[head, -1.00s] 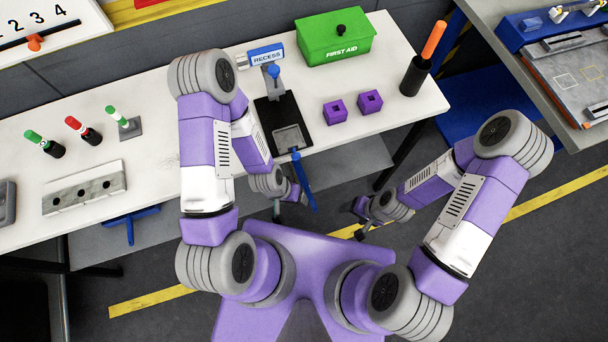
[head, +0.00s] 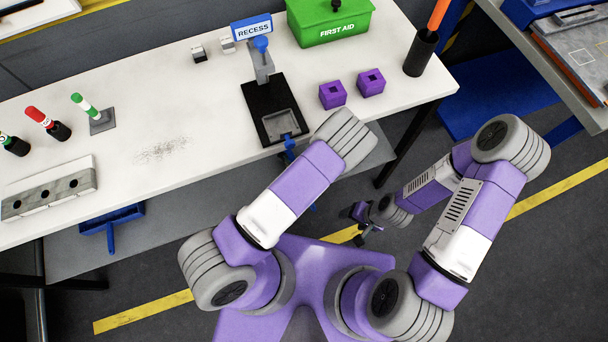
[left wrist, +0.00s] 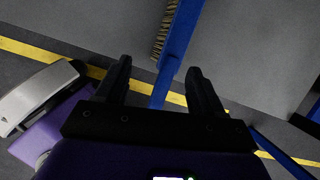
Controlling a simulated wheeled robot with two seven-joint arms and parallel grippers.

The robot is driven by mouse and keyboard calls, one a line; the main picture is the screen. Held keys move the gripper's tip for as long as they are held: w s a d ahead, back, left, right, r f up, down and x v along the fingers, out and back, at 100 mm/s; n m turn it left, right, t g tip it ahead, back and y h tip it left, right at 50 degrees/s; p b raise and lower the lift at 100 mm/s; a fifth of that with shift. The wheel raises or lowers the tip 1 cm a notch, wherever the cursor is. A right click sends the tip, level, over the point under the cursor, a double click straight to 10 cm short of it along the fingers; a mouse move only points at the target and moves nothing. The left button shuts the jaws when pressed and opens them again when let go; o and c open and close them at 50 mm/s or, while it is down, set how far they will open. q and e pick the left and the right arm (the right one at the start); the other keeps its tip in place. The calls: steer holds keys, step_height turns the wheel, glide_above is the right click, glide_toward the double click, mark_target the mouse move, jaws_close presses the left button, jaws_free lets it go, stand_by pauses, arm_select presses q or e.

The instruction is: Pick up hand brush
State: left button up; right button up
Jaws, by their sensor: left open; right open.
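The blue hand brush (left wrist: 180,38) is at the top of the left wrist view, its pale bristles along its left side. Its handle runs down between the two dark fingers of my left gripper (left wrist: 158,76), which is open and apart from it on both sides. In the head view my left forearm hides my left gripper. A blue piece (head: 289,147) at the table's front edge, partly behind that arm, may be part of the brush. My right gripper (head: 362,226) is low in front of the table, open and away from the brush.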

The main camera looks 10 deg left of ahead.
arm_select(q)
steer(key=shift+w+d+f+m+b, duration=0.2)
steer(key=shift+w+f+m+b, duration=0.15)
steer(key=shift+w+f+m, duration=0.6)
steer(key=b+x, duration=0.1)
steer(key=x, duration=0.1)
steer(key=b+x, duration=0.1)
steer(key=x, duration=0.2)
steer(key=b+x, duration=0.1)
steer(key=x, duration=0.1)
steer(key=shift+w+d+f+b, duration=0.15)
steer(key=shift+d+f+b, duration=0.05)
steer(key=shift+d+b, duration=0.1)
arm_select(e)
steer(key=f, duration=0.5)
steer(key=shift+s+d, duration=0.1)
steer(key=shift+d, duration=0.1)
arm_select(q)
steer(key=shift+r, duration=0.1)
steer(key=c, duration=1.2)
steer(key=shift+r, duration=0.1)
arm_select(e)
steer(key=shift+r, duration=0.1)
